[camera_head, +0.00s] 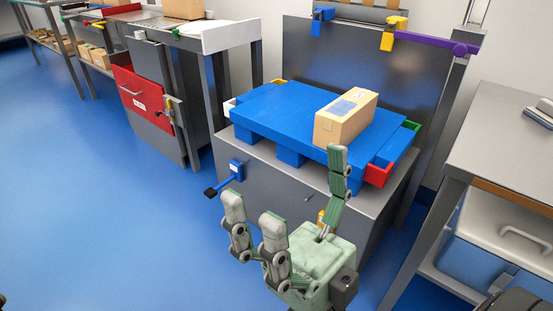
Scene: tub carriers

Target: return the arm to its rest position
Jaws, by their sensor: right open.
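My right gripper (290,200) is in the lower middle of the head view. Its three green-grey fingers are spread apart and hold nothing. It is in front of a grey cabinet (265,185) that bears a blue pallet (262,112). One fingertip overlaps the pallet's front edge in the picture; I cannot tell whether they touch. A cardboard box (337,131) lies on the right part of the pallet, behind that finger. My left gripper is not in view.
A grey table (510,140) stands at the right, with a blue cooler (480,245) below. A bench with a red drawer (140,100) stands at the left. Blue floor (80,200) is clear at left.

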